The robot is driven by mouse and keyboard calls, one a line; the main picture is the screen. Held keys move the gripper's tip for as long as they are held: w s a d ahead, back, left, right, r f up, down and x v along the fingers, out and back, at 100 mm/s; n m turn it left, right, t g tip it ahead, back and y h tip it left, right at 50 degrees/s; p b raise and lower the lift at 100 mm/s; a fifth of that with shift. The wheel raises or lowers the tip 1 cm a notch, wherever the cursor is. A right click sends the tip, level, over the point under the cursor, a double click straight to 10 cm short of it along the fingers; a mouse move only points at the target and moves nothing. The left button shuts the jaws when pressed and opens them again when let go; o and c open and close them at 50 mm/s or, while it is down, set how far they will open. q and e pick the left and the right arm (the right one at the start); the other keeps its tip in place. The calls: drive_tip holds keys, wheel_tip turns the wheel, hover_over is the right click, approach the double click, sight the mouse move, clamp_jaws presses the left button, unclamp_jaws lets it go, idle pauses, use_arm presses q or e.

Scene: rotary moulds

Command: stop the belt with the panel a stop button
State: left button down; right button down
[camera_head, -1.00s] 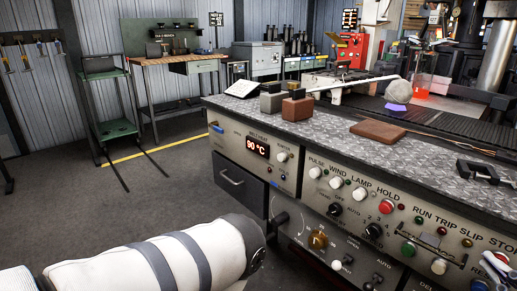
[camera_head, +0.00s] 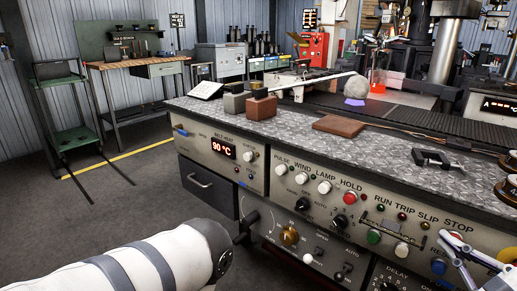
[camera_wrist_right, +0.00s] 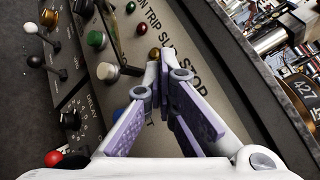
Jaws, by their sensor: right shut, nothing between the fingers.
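The control panel front (camera_head: 330,222) carries knobs, lamps and buttons, with the lettering RUN TRIP SLIP STOP at its right end. My right gripper (camera_head: 452,240) is just below the STOP lettering, its fingers shut and empty. Its fingers hide most of what lies under that word; I cannot tell if they touch the panel. In the right wrist view the shut fingers (camera_wrist_right: 165,62) point at the panel beside the STOP lettering (camera_wrist_right: 190,75). A green button (camera_head: 374,237), a white button (camera_head: 401,250) and a blue button (camera_head: 438,267) are to the left and below. My left gripper is out of the picture.
A red button (camera_head: 349,198) sits under HOLD. The grey counter (camera_head: 290,127) above the panel bears a brown block (camera_head: 339,125) and a black clamp (camera_head: 437,160). The floor at left is open.

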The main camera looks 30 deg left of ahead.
drive_tip(key=shift+w+d+r, duration=0.15)
drive_tip(key=shift+d, duration=0.05)
